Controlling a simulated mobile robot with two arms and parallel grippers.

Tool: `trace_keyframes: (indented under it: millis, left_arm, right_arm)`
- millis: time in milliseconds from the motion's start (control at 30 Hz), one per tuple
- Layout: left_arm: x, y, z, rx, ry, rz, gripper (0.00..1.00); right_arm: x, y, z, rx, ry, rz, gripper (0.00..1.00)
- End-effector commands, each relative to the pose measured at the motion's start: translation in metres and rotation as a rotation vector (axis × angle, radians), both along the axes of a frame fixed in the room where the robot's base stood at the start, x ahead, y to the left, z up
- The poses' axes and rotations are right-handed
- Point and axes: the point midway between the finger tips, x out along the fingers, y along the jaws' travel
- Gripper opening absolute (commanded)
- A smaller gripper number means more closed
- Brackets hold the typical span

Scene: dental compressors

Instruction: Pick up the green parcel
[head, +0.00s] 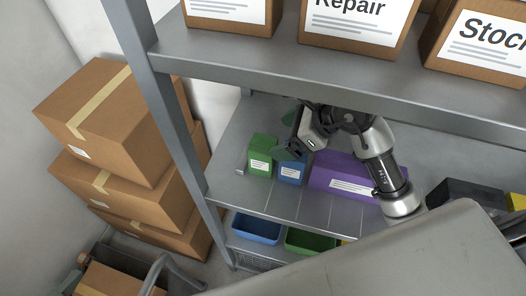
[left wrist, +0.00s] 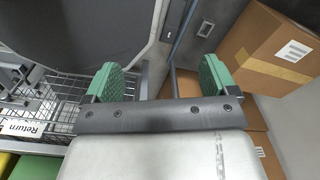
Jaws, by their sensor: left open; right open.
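The green parcel (head: 262,154) is a small upright box with a white label. It stands on the middle shelf (head: 229,150), at the left end of the row in the head view. My right gripper (head: 290,137) is open over the shelf, just right of the green parcel and in front of the upper part of the blue parcel (head: 291,171). I cannot tell whether it touches either parcel. My left gripper (left wrist: 158,82) is open and empty in the left wrist view, its green pads wide apart. The green parcel does not show there.
A purple box (head: 330,176) stands right of the blue parcel. The upper shelf's edge (head: 330,85) passes above my right arm, and a grey post (head: 165,100) stands left. Cardboard boxes (head: 110,110) are stacked beside the rack. Blue (head: 257,228) and green bins (head: 308,241) sit below.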

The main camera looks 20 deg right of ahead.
Motion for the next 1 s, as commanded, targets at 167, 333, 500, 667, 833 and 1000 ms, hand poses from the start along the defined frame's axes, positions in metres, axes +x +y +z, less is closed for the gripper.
trace_keyframes:
  millis: [167,333,500,667,833,1000]
  left_arm:
    - [-0.001,0.002,0.008,0.004,0.002,-0.001,0.87]
    - [0.012,0.001,0.022,0.000,-0.018,0.000,0.87]
    - [0.019,-0.002,0.025,-0.004,-0.031,0.000,0.87]
    - [0.018,-0.002,0.024,-0.003,-0.029,0.001,0.87]
    - [0.015,-0.004,0.023,-0.005,-0.023,0.002,0.87]
    - [0.011,-0.004,0.023,-0.006,-0.018,0.002,0.87]
  right_arm:
    - [0.005,0.009,-0.008,0.004,0.004,0.000,0.92]
    - [0.015,0.025,-0.026,0.005,0.005,0.000,0.92]
    - [0.021,0.033,-0.039,0.001,0.002,-0.001,0.92]
    - [0.022,0.034,-0.041,0.000,0.000,0.000,0.92]
    - [0.022,0.033,-0.041,0.000,0.000,0.000,0.76]
    - [0.022,0.033,-0.041,0.000,0.000,0.000,0.50]
